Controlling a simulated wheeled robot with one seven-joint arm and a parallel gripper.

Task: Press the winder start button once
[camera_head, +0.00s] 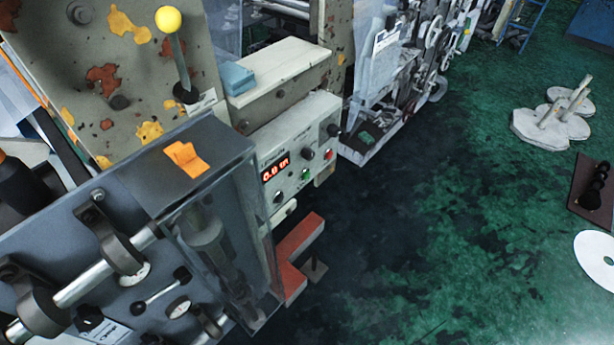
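A pale grey control box (296,140) sits on the side of the machine in the camera_head view. Its front has a lit red number display (275,168). A small green button (306,173) is below and right of the display, and a red button (328,155) is farther right. Several dark knobs are also on the panel. The lettering is too small to read, so I cannot tell which button is marked as the winder start. My gripper is not in view, and nothing covers the panel.
A grey metal housing (205,150) with a clear guard and an orange cloth (185,159) stands left of the panel. A lever with a yellow knob (168,19) rises above. An orange-red block (299,243) sits low below the panel. The green floor (430,230) at right is mostly open.

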